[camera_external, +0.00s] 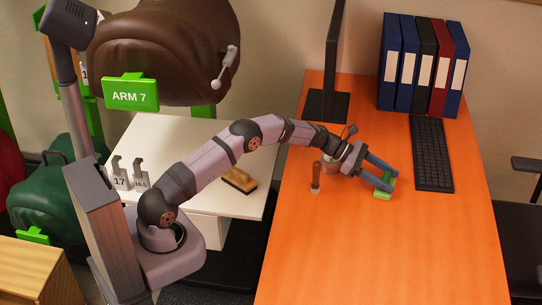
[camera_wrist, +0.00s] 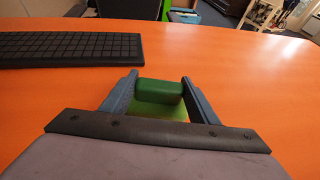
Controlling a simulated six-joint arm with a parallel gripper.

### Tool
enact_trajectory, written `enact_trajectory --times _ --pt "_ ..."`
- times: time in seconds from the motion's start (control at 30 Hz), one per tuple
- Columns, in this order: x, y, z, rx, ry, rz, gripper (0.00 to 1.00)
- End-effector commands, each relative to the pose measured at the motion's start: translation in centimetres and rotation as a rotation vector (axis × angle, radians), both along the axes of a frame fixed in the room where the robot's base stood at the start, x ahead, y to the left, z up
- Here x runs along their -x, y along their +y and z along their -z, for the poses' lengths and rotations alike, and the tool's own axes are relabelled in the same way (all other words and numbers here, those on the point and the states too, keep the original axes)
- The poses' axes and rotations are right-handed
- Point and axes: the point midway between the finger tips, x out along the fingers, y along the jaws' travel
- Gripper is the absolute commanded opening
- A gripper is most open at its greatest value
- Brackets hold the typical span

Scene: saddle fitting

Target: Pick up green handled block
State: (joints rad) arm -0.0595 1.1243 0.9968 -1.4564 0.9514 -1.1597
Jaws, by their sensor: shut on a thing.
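The green handled block (camera_external: 384,194) is at the orange desk, left of the keyboard. In the wrist view its dark green handle (camera_wrist: 158,91) and lighter green base (camera_wrist: 155,110) show between my fingers. My gripper (camera_external: 381,184) is shut on the block, with one blue-grey finger on each side of it. The block is at or very near the desk surface; I cannot tell whether it touches. The lower part of the block is partly hidden by the gripper body in the wrist view.
A black keyboard (camera_external: 431,153) lies right of the block. Several binders (camera_external: 423,65) and a monitor (camera_external: 327,100) stand at the back. A wooden-handled tool (camera_external: 315,178) stands left of my gripper. The front of the orange desk (camera_external: 385,260) is clear. A brown block (camera_external: 240,180) lies on the white table.

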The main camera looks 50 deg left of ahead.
Motion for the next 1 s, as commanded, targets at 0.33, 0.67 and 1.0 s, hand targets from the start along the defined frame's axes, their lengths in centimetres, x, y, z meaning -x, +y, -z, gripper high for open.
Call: enact_trajectory --times 0.33,0.67,1.0 --pt "-0.1 0.0 -1.2 0.001 -0.003 0.000 0.31" --pt "-0.1 0.0 -6.4 0.000 -0.005 0.000 0.31" --pt "0.0 0.0 -9.9 0.000 -0.002 0.001 0.31"
